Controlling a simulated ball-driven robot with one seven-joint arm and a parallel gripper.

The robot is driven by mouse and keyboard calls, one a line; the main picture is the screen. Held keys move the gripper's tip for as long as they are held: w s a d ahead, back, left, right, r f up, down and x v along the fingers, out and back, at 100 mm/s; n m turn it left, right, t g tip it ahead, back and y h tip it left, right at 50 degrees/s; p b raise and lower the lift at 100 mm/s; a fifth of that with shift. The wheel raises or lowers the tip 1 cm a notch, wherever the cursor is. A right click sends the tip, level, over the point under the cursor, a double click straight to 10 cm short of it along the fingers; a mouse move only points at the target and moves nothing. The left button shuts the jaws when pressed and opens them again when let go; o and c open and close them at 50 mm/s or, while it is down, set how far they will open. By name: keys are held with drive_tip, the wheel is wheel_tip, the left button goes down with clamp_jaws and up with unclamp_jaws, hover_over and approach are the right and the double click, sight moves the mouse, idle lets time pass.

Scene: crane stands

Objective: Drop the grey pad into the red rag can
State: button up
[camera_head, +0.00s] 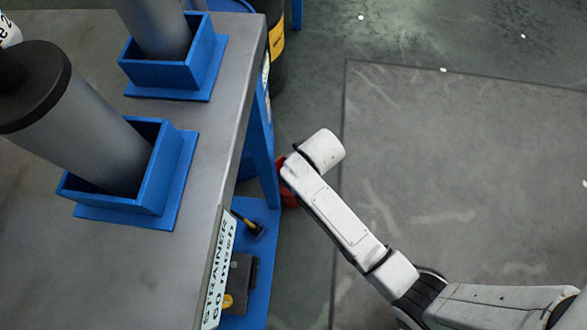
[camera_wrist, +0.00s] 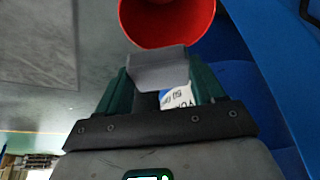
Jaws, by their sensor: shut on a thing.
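The grey pad (camera_wrist: 158,70) is in the wrist view, clamped between the two green fingers of my gripper (camera_wrist: 160,84). The red rag can (camera_wrist: 166,22) is just beyond the pad at the top of the wrist view, with its round mouth cut off by the frame edge. The pad overlaps the can's near edge in the picture; I cannot tell whether they touch. In the head view only a sliver of the red can (camera_head: 287,196) shows behind my arm, beside the bench. My gripper and the pad are hidden there by the arm.
A grey-topped bench (camera_head: 140,268) with blue sockets (camera_head: 172,172) holding grey cylinders fills the left. A blue lower shelf (camera_head: 258,272) under its edge holds a hammer-like tool (camera_head: 247,225). A yellow-and-black drum (camera_head: 277,40) stands behind. Floor at right is clear.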

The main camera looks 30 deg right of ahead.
wheel_tip(320, 180, down, 3)
drive_tip(key=b, duration=0.2)
drive_tip(key=shift+f+b, duration=0.15)
drive_tip(key=shift+b, duration=0.15)
drive_tip(key=o, duration=1)
drive_tip(key=p+v, duration=0.6)
drive_tip(key=v, duration=0.5)
